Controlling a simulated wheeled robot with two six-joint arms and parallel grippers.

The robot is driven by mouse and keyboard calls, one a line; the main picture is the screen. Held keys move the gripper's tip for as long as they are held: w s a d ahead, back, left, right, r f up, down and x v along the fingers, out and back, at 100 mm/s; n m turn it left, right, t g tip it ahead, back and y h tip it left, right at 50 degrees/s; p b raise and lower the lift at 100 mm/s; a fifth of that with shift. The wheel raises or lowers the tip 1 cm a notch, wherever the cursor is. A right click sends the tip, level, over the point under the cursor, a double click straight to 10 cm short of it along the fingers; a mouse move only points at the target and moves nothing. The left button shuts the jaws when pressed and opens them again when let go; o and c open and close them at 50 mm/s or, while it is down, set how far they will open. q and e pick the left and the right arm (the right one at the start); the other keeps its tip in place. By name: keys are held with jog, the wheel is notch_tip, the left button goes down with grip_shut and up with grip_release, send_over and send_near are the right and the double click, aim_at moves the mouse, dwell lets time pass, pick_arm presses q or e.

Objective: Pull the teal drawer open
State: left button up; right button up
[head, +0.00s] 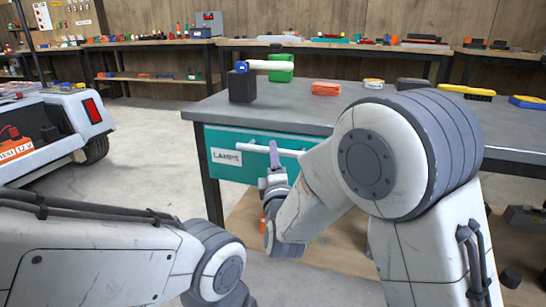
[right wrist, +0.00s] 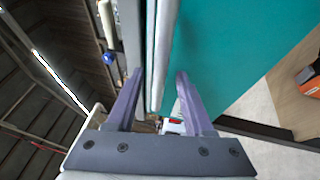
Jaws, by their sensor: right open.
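The teal drawer (head: 240,138) is under the grey worktop and its front looks about flush with the bench edge. It has a white LAMPS label and a pale bar handle (head: 250,147) across its front. My right gripper (head: 273,155) is at the handle, near its middle. In the right wrist view, the fingers of my right gripper (right wrist: 159,76) are apart, with the handle (right wrist: 162,55) running between them and the teal front (right wrist: 235,50) to the right. I cannot tell whether a finger touches the bar. My left arm enters at lower left; its gripper is out of view.
On the worktop (head: 210,108) stand a black block (head: 242,87) with a white cylinder, a green object (head: 281,72), an orange item (head: 325,88) and a yellow brush (head: 467,91). A white cart (head: 60,125) stands at left.

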jog(key=shift+x, duration=1.45)
grip_shut()
dwell(0.3)
